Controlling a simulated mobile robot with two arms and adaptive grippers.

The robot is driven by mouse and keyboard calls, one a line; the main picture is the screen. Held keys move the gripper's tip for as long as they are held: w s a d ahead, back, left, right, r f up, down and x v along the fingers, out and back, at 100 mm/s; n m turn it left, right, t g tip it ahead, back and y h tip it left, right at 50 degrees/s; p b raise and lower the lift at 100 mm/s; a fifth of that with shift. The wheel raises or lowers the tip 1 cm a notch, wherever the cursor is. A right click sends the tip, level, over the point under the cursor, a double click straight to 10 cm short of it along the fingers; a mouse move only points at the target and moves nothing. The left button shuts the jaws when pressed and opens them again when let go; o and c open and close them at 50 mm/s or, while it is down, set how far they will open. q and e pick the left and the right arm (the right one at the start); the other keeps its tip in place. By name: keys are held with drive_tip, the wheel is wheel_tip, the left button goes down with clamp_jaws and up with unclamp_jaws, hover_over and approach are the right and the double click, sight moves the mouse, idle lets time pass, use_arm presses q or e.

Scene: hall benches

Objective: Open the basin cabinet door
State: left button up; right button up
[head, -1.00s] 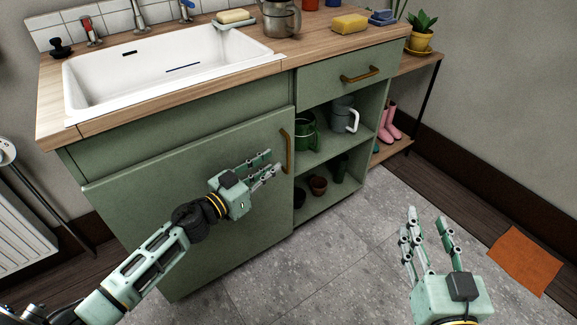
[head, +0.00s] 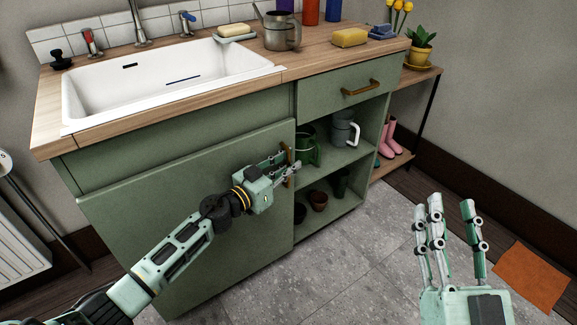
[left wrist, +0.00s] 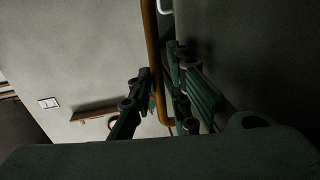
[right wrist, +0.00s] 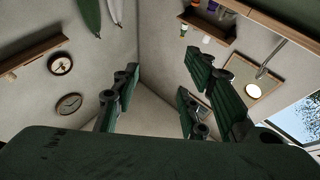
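The basin cabinet door (head: 150,190) is a flat green panel below the white basin, and it looks closed. Its upright brass handle (head: 289,167) is near the door's right edge, partly hidden by my left fingers. My left gripper (head: 284,163) is at the handle. In the left wrist view the handle (left wrist: 152,40) runs between the fingers (left wrist: 159,92), which sit close on both sides of it and look shut on it. My right gripper (head: 451,215) is open and empty over the floor at right; its spread fingers (right wrist: 158,82) show in the right wrist view.
The basin (head: 165,85) is set in a wooden worktop. Right of the door, open shelves hold a green can (head: 308,150), a grey jug (head: 343,130) and pots. A drawer (head: 345,85) is above them. Grey floor (head: 330,265) in front is clear; an orange mat (head: 530,275) lies right.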

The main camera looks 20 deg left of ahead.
use_arm(q)
drive_tip(key=shift+c, duration=0.5)
clamp_jaws()
drive_tip(key=shift+d, duration=0.1)
